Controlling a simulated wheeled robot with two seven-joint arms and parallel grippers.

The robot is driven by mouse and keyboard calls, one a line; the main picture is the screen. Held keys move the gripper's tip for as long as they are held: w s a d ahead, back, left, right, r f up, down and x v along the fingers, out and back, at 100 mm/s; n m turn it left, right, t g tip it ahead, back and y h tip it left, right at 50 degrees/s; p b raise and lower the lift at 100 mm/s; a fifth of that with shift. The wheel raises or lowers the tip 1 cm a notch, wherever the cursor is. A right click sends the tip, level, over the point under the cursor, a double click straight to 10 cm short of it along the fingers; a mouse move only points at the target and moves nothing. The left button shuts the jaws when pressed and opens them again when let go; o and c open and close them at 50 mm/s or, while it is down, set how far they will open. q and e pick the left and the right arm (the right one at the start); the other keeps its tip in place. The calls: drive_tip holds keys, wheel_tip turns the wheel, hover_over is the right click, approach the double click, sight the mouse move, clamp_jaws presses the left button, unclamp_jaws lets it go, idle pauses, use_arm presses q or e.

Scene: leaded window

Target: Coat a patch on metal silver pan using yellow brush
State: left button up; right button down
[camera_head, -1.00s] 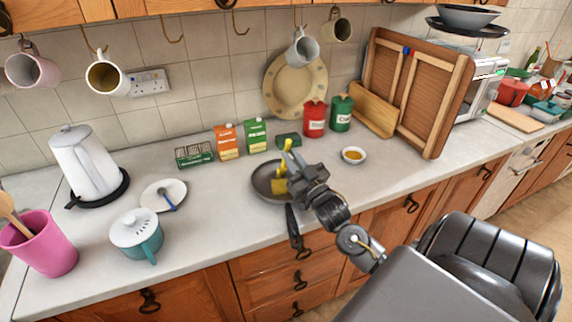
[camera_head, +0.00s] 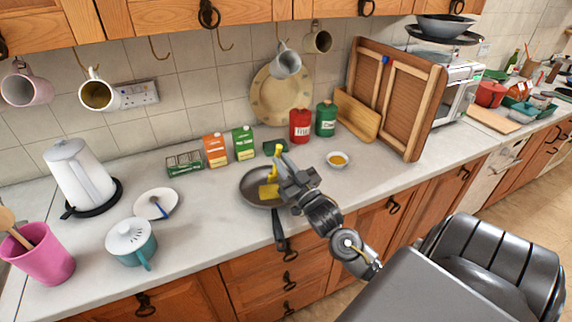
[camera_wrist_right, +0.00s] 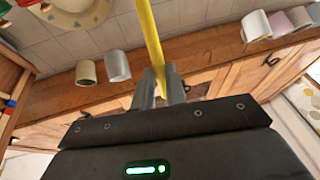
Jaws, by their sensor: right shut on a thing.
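The silver-grey metal pan (camera_head: 250,190) lies on the countertop, its dark handle (camera_head: 279,232) pointing toward the front edge. My right gripper (camera_head: 281,172) is over the right side of the pan, shut on the yellow brush (camera_head: 269,190). The brush's wide yellow end is low over the pan; I cannot tell whether it touches the pan's surface. The gripper hides the pan's right rim. In the right wrist view the brush's yellow handle (camera_wrist_right: 149,40) rises from between the two fingers (camera_wrist_right: 160,88). My left gripper is not in view.
A small white bowl (camera_head: 339,167) with yellow contents stands right of the gripper. Orange (camera_head: 215,150) and green (camera_head: 244,143) cartons and red (camera_head: 300,126) and green (camera_head: 326,119) canisters stand behind. A white saucer (camera_head: 150,206) and lidded teal pot (camera_head: 140,252) are at left. Counter between saucer and pan is clear.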

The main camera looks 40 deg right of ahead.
sight(281, 149)
wheel_tip(281, 149, up, 2)
drive_tip(key=shift+r+p, duration=0.1)
drive_tip(key=shift+p, duration=0.6)
drive_tip(key=shift+s+r+p, duration=0.1)
drive_tip(key=shift+r+p, duration=0.85)
drive_tip(key=shift+r, duration=0.1)
